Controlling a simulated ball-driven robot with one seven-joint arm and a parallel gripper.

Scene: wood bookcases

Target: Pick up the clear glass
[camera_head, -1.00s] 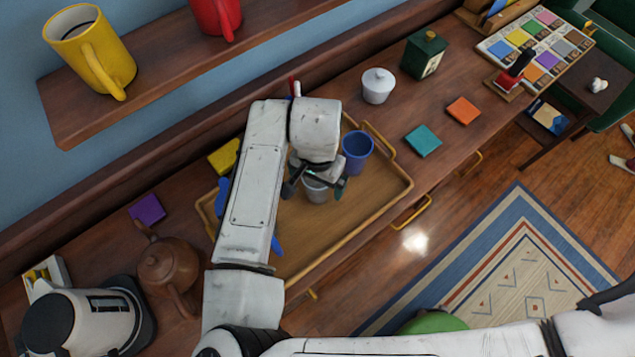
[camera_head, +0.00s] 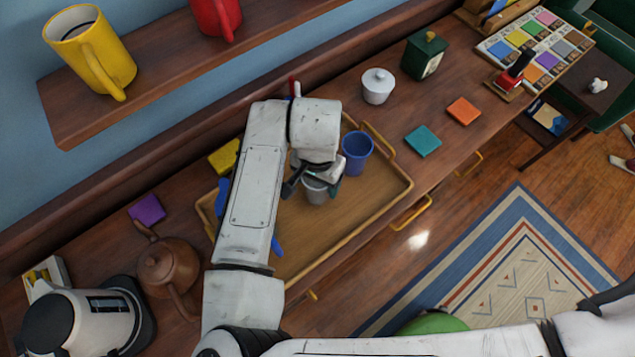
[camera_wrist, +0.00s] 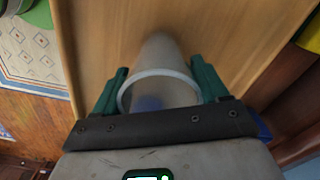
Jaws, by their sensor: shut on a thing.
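The clear glass (camera_head: 316,190) stands upright on the wooden tray (camera_head: 370,211), partly hidden by my gripper in the head view. In the wrist view the clear glass (camera_wrist: 158,76) looks greyish and see-through, with its pale rim facing the camera. My gripper (camera_head: 314,184) is shut on the glass. In the wrist view its two green fingers, one on each side of the gripper (camera_wrist: 160,88), press against the glass near the rim. I cannot see any gap between the glass and the tray.
A blue cup (camera_head: 357,152) stands on the tray just right of the glass. A yellow block (camera_head: 224,157) lies at the tray's back left, and blue things show beside my arm. The tray's front right is clear.

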